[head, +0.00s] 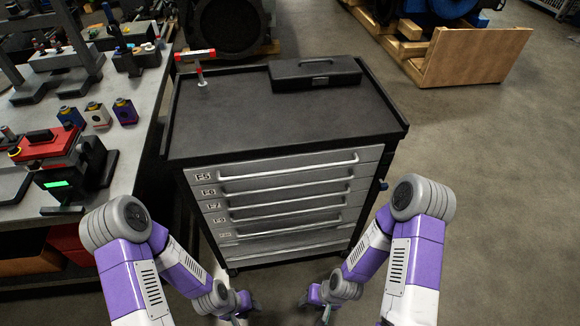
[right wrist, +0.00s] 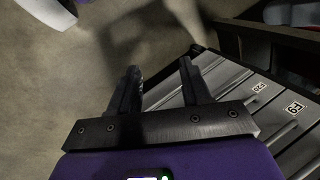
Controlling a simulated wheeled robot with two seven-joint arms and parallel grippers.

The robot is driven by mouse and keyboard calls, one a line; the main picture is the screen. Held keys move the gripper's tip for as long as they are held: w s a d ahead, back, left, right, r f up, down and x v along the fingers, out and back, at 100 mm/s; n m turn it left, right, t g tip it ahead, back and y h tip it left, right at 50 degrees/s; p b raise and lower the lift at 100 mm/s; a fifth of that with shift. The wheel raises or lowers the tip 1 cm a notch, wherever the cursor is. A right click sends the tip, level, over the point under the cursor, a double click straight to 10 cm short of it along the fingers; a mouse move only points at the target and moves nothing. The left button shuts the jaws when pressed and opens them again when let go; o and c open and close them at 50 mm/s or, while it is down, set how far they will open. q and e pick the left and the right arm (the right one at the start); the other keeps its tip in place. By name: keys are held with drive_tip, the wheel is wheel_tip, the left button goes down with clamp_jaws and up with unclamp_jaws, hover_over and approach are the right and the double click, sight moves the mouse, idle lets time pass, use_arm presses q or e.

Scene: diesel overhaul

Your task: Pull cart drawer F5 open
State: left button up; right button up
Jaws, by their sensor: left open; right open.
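The tool cart (head: 270,110) has a dark top and a stack of grey drawers on its front. Drawer F5 (head: 285,163) is the top drawer, labelled at its left end, and appears closed and flush with the ones below. Its long light bar handle (head: 290,169) runs across its front. My left gripper (head: 246,306) is open, low in front of the cart and below the handle. My right gripper (head: 316,308) is open, also low in front. In the right wrist view its fingers (right wrist: 158,80) are apart and empty, with drawer fronts (right wrist: 225,90) beyond them to the right.
A black toolbox (head: 315,73) and a red-topped tool (head: 197,60) stand on the cart top. A workbench (head: 125,150) with colored parts is close on the left. A wooden crate (head: 470,57) stands at the back right. The floor (head: 500,190) on the right is clear.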

drive_tip(key=w+r+t, duration=0.1)
drive_tip(key=w, duration=0.1)
drive_tip(key=w+a+r+m+y, duration=0.1)
drive_tip(key=w, duration=0.2)
drive_tip(key=w+a+r+m+t+y+p, duration=0.1)
drive_tip(key=w+r, duration=0.1)
drive_tip(key=shift+w+a+t, duration=0.1)
drive_tip(key=shift+w+t, duration=0.2)
drive_tip(key=shift+w, duration=0.05)
drive_tip(key=shift+c, duration=0.2)
drive_tip(key=w+d+r+m+t+y+p, duration=0.1)
drive_tip(key=w+d+r+m+t+y, duration=0.2)
drive_tip(key=w+r, duration=0.75)
drive_tip(key=w+d+r+m+t+y+p, duration=0.1)
drive_tip(key=w+d+r+m+t+y, duration=0.2)
drive_tip(key=w+r, duration=0.75)
drive_tip(key=w+a+r+n+t+b, duration=0.1)
drive_tip(key=a+r+b, duration=0.1)
drive_tip(key=a, duration=0.4)
drive_tip(key=shift+w+r, duration=0.15)
drive_tip(key=shift+w, duration=0.05)
clamp_jaws()
